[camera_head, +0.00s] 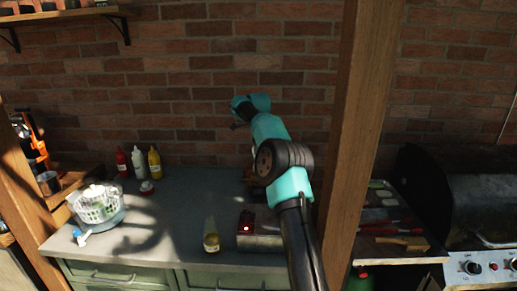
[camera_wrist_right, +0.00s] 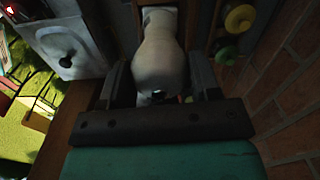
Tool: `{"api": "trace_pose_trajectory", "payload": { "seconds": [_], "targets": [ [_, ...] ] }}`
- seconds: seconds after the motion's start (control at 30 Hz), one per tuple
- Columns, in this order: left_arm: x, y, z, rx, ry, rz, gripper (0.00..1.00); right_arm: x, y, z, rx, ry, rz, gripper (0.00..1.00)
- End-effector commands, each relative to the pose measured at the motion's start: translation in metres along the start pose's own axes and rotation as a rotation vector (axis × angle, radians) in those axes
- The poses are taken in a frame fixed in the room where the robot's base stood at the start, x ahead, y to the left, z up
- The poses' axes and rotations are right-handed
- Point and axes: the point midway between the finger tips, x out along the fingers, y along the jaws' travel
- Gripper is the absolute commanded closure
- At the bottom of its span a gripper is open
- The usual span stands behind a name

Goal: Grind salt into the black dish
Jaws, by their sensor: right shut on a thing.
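My right gripper (camera_wrist_right: 160,78) is shut on a pale, smooth, waisted thing that looks like the salt grinder (camera_wrist_right: 161,58). One dark finger lies on each side of it. In the head view my right arm reaches up over the back of the counter, with its turquoise wrist in front of the brick wall. The grinder cannot be made out there. I cannot make out the black dish in either view; my arm covers part of the counter. My left gripper is not in view.
The grey counter (camera_head: 175,215) holds red (camera_head: 122,162), white (camera_head: 138,162) and yellow (camera_head: 155,162) bottles, a white basket (camera_head: 97,208), a jar (camera_head: 211,242) and a metal box (camera_head: 262,241) with a red light. A wooden post (camera_head: 355,120) stands right of my arm.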

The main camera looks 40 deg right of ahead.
Motion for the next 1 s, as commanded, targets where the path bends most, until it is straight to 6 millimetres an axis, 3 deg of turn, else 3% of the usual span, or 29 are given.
{"api": "trace_pose_trajectory", "payload": {
  "seconds": [0.7,1.0],
  "targets": [
    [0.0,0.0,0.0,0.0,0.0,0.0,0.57,-0.0003,0.0001,-0.0001,0.664,0.0,0.0,0.72],
    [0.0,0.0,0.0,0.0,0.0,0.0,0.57,-0.0003,0.0001,-0.0001,0.702,0.0,0.0,0.72]
  ]
}}
